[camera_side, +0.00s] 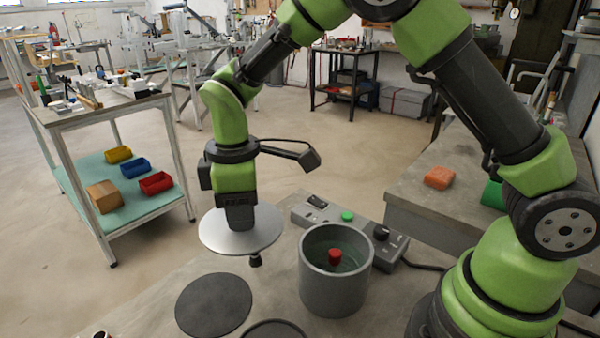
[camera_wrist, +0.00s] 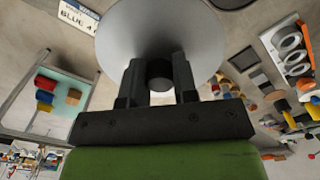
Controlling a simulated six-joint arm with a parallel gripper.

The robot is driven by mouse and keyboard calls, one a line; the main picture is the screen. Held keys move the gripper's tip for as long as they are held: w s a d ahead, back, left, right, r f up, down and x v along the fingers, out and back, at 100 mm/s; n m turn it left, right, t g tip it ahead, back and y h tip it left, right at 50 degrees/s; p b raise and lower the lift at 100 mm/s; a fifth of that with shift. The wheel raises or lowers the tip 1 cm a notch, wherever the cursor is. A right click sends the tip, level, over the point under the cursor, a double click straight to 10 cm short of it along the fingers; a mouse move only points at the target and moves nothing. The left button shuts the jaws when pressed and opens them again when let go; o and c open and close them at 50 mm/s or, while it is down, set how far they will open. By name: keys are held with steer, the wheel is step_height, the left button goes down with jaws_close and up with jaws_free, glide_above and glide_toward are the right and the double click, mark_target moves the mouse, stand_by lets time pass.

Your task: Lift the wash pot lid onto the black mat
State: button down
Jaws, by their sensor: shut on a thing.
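The wash pot lid (camera_side: 268,228) is a silver disc held up in the air, roughly level, at the left of the grey wash pot. My gripper (camera_side: 238,222) points down at it from above. In the wrist view, my gripper (camera_wrist: 160,85) is shut on the lid's dark knob (camera_wrist: 160,70), with the lid (camera_wrist: 160,25) beyond the fingers. The wash pot (camera_side: 325,290) stands uncovered, with a red piece (camera_side: 335,256) inside. The round black mat (camera_side: 213,303) lies bare on the bench, below and slightly left of the lid.
A control box with a green button (camera_side: 347,216) and a black knob (camera_side: 381,232) sits behind the pot. A small black piece (camera_side: 256,260) shows just below the lid; I cannot tell what it belongs to. A dark ring (camera_side: 275,329) lies at the front edge, right of the mat.

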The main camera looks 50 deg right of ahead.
steer(key=w+a+f, duration=0.1)
steer(key=a+f, duration=0.1)
steer(key=a+f+n, duration=0.1)
steer(key=a+f, duration=0.1)
steer(key=f, duration=0.1)
steer(key=w+a+f+n, duration=0.1)
steer(key=a+f, duration=0.1)
steer(key=f, duration=0.1)
steer(key=shift+w+a, duration=0.2)
steer(key=shift+w, duration=0.1)
steer(key=shift+f, duration=2.2)
steer(key=shift+f, duration=0.15)
steer(key=shift+f, duration=0.35)
steer(key=c, duration=0.7)
jaws_free()
steer(key=shift+o, duration=0.2)
steer(key=shift+r, duration=0.1)
